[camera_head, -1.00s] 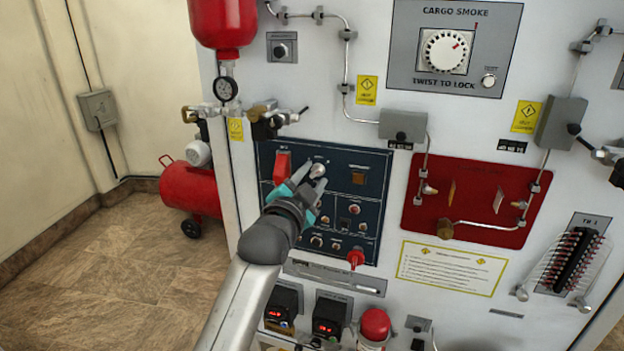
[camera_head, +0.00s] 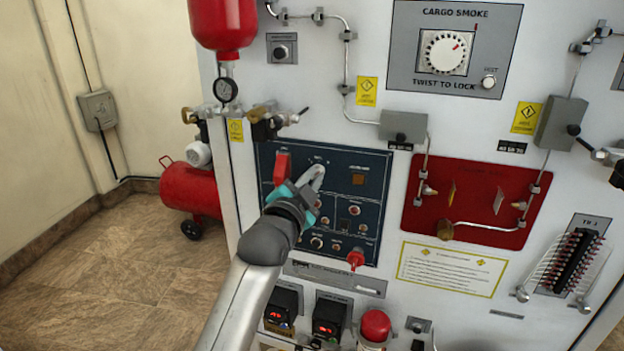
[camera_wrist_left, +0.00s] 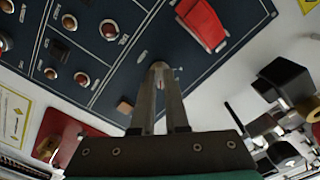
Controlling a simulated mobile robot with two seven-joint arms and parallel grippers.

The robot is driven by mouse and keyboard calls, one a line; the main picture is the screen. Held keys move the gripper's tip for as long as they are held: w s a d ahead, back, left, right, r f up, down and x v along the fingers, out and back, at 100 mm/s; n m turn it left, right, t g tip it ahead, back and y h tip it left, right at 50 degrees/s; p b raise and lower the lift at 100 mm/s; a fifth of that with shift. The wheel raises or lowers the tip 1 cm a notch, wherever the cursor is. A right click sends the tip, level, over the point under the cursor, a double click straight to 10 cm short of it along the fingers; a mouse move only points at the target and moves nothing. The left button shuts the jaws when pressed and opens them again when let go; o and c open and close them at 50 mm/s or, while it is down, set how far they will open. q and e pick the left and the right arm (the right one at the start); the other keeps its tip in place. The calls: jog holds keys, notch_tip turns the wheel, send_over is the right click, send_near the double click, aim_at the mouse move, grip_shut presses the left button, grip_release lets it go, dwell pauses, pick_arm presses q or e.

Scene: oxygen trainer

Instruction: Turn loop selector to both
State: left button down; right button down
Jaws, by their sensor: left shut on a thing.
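The dark blue control panel (camera_head: 376,205) is on the white wall and also fills the upper left of the left wrist view (camera_wrist_left: 108,72). My left gripper (camera_head: 318,172) reaches its upper middle, beside a red switch guard (camera_head: 282,168). In the left wrist view my left gripper's fingertips (camera_wrist_left: 160,68) are close together at the panel, shut on the selector knob. The fingers hide nearly all of the knob, so its pointing direction cannot be read. The red guard (camera_wrist_left: 201,22) is above right of the fingertips there. My right gripper is not in view.
An amber square button (camera_head: 358,179) is right of the fingers. Several small knobs and lamps are below. A valve fitting (camera_head: 268,122) juts out above left. A red cap (camera_head: 355,259) sticks out below.

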pick_arm(q)
jog(key=shift+n+p, duration=3.75)
jog(key=shift+n, duration=0.65)
jog(key=c, duration=0.9)
grip_release()
jog(key=shift+s, duration=0.1)
